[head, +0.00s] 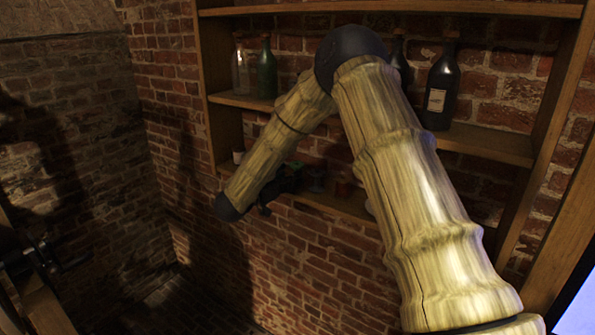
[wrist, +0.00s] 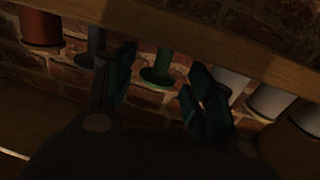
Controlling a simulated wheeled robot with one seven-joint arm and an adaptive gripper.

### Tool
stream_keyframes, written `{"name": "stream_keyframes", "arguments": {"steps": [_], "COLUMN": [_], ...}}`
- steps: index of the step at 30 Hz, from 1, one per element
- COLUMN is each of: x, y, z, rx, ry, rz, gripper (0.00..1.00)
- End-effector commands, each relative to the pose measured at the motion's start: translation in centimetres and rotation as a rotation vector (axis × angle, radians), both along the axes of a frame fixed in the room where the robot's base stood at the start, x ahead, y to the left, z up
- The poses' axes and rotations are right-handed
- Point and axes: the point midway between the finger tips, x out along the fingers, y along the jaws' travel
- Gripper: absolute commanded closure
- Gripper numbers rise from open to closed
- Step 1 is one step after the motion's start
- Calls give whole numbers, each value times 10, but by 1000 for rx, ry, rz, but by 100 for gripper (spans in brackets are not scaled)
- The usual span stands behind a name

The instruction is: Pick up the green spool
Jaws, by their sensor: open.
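The green spool (wrist: 158,72) shows in the middle of the wrist view, partly cut off by the wooden shelf board that crosses in front of it. My gripper (wrist: 160,64) is open, with one finger on each side of the green spool in the picture. No contact with the spool shows, and the depth between them is hard to judge. In the head view my gripper (head: 283,186) is a dark shape at the lower shelf, mostly hidden by my arm. A small green patch (head: 294,165) shows just above it, probably the green spool.
A grey-blue spool (wrist: 92,46) and a red-brown spool (wrist: 40,28) stand left of the green one; white spools (wrist: 268,100) stand right. The shelf board (wrist: 200,45) runs close to my fingers. Dark bottles (head: 441,88) stand on the shelf above.

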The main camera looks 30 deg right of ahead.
Motion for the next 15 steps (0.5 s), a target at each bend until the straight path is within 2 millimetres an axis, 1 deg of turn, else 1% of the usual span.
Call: {"name": "stream_keyframes", "arguments": {"steps": [5,9,12,15], "x": [4,10,14,16], "y": [-12,-26,-38,-46], "z": [3,6,5,4], "rx": [2,2,1,1], "ry": [2,1,1,1], "rz": [-2,-2,-2,-1], "gripper": [46,46,46,46]}}
